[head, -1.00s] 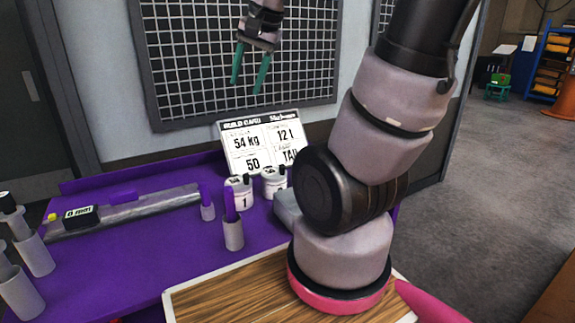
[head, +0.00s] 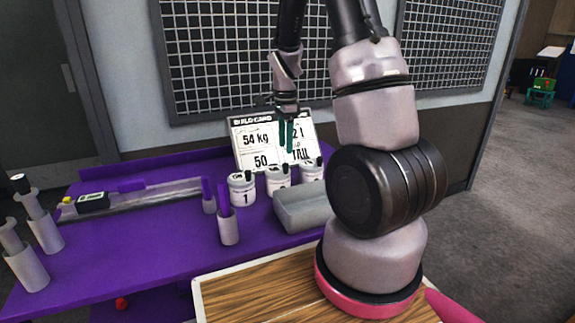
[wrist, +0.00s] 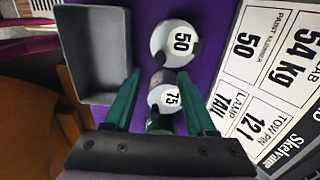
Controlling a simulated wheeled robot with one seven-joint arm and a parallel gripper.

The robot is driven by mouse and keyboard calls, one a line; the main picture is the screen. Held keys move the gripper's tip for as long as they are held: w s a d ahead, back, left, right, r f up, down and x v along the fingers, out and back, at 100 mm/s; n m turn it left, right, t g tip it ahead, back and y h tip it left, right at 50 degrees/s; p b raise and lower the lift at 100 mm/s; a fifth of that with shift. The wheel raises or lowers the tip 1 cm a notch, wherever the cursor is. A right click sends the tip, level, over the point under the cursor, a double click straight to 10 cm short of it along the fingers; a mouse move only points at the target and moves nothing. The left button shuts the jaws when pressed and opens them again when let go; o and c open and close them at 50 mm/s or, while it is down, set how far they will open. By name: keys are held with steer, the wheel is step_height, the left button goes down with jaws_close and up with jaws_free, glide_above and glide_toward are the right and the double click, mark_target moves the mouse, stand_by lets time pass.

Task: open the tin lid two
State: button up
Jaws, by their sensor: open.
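Several white tins stand in a row before the card in the head view: a tin marked 1 (head: 242,190), a middle tin (head: 278,179) and a right tin (head: 312,170). The numbers on the middle and right tins are too small to read. In the wrist view, one white lid reads 50 (wrist: 174,40) and another reads 75 (wrist: 165,98), each with a dark tab at its edge. My gripper (head: 287,136) is open and empty, pointing down above the tins. Its green fingers straddle the 75 lid in the wrist view (wrist: 161,103); I cannot tell its height above it.
A grey tray (head: 280,222) lies in front of the tins, close beside them. The build card (head: 253,146) stands behind, reading 54 kg, 12 l and 50. A grey holder with a purple piece (head: 228,228) stands front left.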

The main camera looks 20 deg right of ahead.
mark_target(286, 164)
step_height(286, 164, down, 8)
steer(key=shift+c, duration=0.3)
jaws_close()
steer(key=shift+w, duration=0.1)
stand_by(1.3)
